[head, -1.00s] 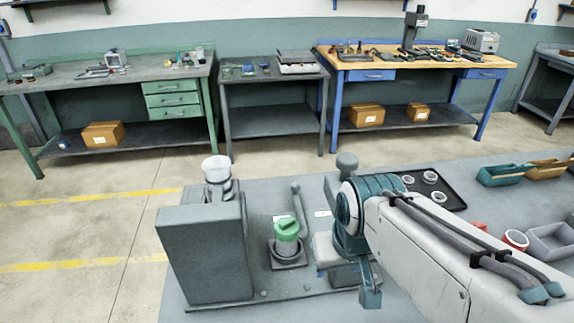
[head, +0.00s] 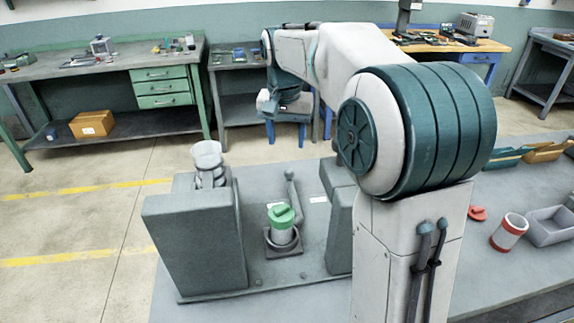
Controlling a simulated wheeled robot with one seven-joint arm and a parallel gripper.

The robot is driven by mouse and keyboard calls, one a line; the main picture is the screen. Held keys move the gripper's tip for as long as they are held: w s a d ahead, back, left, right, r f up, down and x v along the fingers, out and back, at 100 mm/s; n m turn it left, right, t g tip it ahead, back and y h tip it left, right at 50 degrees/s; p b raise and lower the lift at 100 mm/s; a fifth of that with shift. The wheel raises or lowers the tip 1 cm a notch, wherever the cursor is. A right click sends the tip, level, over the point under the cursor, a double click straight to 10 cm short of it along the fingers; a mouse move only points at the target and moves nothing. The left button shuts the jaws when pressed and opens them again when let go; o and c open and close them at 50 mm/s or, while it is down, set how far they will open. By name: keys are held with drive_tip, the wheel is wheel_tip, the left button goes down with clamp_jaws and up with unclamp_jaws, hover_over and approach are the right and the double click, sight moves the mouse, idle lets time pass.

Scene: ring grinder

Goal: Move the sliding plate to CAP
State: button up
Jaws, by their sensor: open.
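The grey ring grinder (head: 195,245) stands on the near bench, with a tall block at left and another block at right, partly hidden by my arm. Between them a green-capped cylinder (head: 282,225) stands upright in a dark square holder (head: 283,246). A grey upright handle (head: 291,188) rises behind it. I cannot tell for sure which part is the sliding plate; the square holder may sit on it. A clear cup (head: 207,160) tops the left block. My gripper (head: 286,133) is open and empty, fingers down, raised behind and apart from the grinder.
White labels (head: 318,199) lie by the handle. My arm hides the middle right. Other workbenches stand along the back wall.

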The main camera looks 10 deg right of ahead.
drive_tip(key=w+d+f+m, duration=0.1)
drive_tip(key=w+f+m, duration=0.15)
drive_tip(key=w, duration=0.55)
drive_tip(key=m+g, duration=0.1)
drive_tip(key=m, duration=0.1)
hover_over(289, 169)
wheel_tip(289, 169, down, 8)
wheel_tip(289, 169, down, 12)
drive_tip(key=shift+f+p, duration=0.15)
drive_tip(key=shift+p, duration=0.35)
drive_tip(key=c, duration=1.1)
drive_tip(key=d, duration=1.4)
drive_tip(key=shift+p, duration=0.3)
clamp_jaws()
